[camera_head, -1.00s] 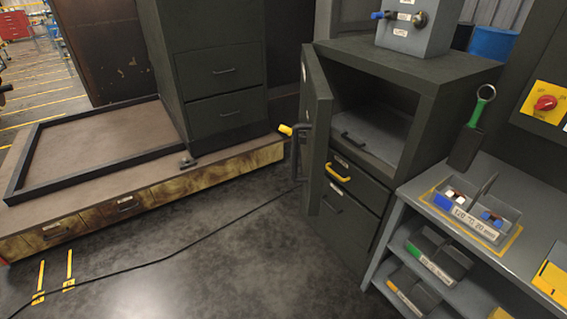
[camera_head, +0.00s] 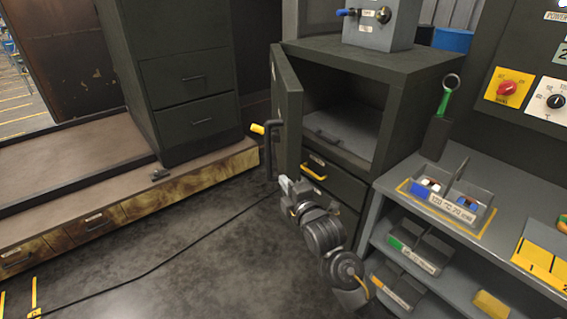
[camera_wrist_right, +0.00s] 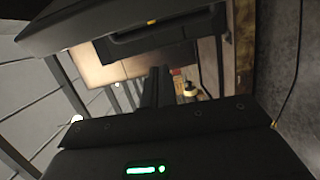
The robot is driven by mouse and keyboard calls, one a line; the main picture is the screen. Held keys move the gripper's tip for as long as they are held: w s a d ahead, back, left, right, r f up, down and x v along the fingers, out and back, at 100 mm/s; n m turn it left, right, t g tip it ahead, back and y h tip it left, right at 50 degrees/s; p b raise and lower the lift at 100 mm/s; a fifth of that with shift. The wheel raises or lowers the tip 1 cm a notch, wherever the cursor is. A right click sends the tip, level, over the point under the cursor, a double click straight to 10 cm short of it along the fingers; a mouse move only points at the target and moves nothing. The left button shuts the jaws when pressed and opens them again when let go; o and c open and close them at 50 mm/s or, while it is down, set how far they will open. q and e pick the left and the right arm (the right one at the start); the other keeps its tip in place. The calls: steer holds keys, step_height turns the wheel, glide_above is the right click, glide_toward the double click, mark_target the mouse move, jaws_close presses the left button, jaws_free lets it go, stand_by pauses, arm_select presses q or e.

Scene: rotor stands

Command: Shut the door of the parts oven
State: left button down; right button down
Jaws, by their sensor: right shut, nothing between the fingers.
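The parts oven (camera_head: 400,72) is a dark cabinet right of centre in the head view, with an open compartment. Its door (camera_head: 288,125) stands wide open at the left front edge, seen nearly edge-on. A dark bar handle (camera_head: 270,150) with a yellow end sits on the door's left side. My right gripper (camera_head: 284,184) is shut and empty, just below the door's lower part; I cannot tell whether it touches the door. The right wrist view shows its dark fingers (camera_wrist_right: 158,90) close together. My left gripper is not in view.
Below the compartment is a drawer with a yellow handle (camera_head: 313,172). A grey box (camera_head: 378,32) stands on the oven. A shelf with parts bins (camera_head: 450,200) stands close on the right. A drawer cabinet (camera_head: 185,90) stands left. A cable (camera_head: 190,245) crosses the open floor.

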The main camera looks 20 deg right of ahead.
steer(key=w+a+r+p, duration=0.2)
steer(key=w+p, duration=0.1)
steer(key=w, duration=0.7)
steer(key=d, duration=0.2)
steer(key=s+d+p, duration=0.1)
steer(key=d, duration=0.1)
steer(key=shift+s+d+f, duration=0.1)
steer(key=shift+d+f, duration=0.1)
steer(key=shift+a+n, duration=0.15)
steer(key=shift+n, duration=0.15)
